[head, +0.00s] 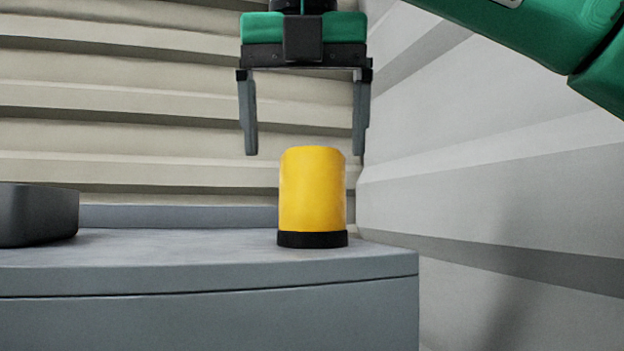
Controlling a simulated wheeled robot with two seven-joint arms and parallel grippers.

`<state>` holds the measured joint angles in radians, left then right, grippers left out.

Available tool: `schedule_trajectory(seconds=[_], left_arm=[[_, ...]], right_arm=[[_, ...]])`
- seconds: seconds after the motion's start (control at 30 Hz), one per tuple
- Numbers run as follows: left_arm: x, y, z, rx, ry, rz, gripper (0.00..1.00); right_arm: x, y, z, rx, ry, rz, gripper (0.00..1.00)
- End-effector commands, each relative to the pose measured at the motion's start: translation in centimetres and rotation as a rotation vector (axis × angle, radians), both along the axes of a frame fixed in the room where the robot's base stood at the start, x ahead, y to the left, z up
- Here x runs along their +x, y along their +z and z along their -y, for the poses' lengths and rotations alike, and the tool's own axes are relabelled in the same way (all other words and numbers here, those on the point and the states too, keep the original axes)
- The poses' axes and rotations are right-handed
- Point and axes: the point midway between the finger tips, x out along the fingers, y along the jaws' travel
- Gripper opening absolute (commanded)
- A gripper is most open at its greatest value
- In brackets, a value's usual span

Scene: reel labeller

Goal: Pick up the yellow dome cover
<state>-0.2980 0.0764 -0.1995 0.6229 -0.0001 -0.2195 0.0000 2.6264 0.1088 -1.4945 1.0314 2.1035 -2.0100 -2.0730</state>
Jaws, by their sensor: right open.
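The yellow dome cover (312,190) stands upright on the grey surface, near its right edge. It is a yellow cylinder with a slightly rounded top and a black band at its base. My right gripper (304,152) is above it, pointing down, with its two grey fingers spread wide and nothing between them. The fingertips are at about the height of the cover's top in the picture, one to each side. I cannot tell the exact depth between them. My left gripper is not in view.
The grey cabinet top (180,255) is mostly bare left of the cover. A dark grey box-like object (38,214) stands at the far left. A ribbed beige wall (120,100) is behind, and a pale panelled wall (500,200) is at the right.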

Motion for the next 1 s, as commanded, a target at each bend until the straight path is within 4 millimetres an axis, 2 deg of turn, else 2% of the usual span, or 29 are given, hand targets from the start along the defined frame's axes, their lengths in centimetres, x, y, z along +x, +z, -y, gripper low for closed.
schedule_trajectory(seconds=[0.13,0.27,0.63,0.97,1.0], left_arm=[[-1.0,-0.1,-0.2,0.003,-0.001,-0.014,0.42],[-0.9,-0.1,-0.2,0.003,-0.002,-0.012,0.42],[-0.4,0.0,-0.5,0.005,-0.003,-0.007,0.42],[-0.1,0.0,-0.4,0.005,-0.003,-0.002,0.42],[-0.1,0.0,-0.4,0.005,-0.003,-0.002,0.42]], right_arm=[[0.3,-0.8,0.1,0.002,0.001,0.001,0.87],[0.5,-1.3,0.2,0.003,0.000,0.000,0.87],[2.2,-5.2,0.7,0.001,0.002,-0.001,0.87],[2.4,-5.7,0.7,0.003,-0.001,0.002,0.87],[2.3,-5.7,0.7,0.003,-0.001,0.002,0.83]])
